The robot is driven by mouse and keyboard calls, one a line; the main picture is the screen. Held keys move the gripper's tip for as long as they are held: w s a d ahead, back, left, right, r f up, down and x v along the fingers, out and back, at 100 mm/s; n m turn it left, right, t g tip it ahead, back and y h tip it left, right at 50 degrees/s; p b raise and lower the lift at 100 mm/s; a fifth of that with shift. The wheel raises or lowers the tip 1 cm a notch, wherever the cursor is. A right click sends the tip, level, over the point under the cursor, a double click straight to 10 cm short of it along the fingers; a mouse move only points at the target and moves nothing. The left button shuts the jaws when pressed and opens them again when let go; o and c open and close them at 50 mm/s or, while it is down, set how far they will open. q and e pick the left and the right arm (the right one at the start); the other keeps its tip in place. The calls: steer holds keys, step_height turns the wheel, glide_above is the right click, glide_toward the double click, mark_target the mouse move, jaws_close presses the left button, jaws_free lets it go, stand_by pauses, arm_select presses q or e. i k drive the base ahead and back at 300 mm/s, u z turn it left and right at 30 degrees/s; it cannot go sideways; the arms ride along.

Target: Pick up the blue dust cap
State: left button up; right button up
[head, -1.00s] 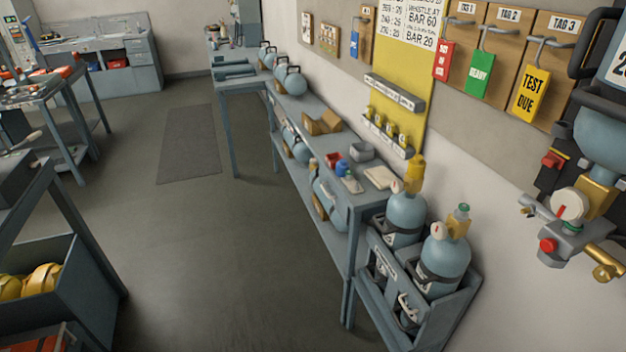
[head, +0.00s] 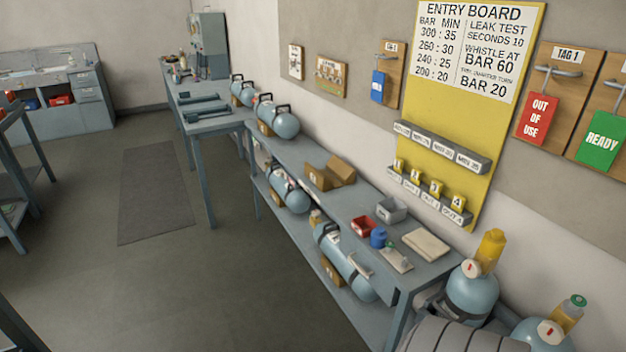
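A small blue piece (head: 378,237), which looks like the blue dust cap, sits on the top of the long grey bench (head: 345,222) in the head view. It is towards the bench's near end, between a small red bin and a grey piece with a green top (head: 396,258). It is too small to make out its exact shape. Neither of my grippers shows in the head view.
Beside the blue piece are a red bin (head: 363,226), a grey bin (head: 391,210) and a folded cloth (head: 427,244). Upright cylinders (head: 472,291) stand at the near end. The floor left of the bench is clear.

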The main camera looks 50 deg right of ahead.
mark_target(378, 236)
steer(key=z, duration=0.05)
steer(key=i, duration=1.25)
steer(key=z, duration=1.05)
steer(key=i, duration=0.75)
steer(key=z, duration=0.85)
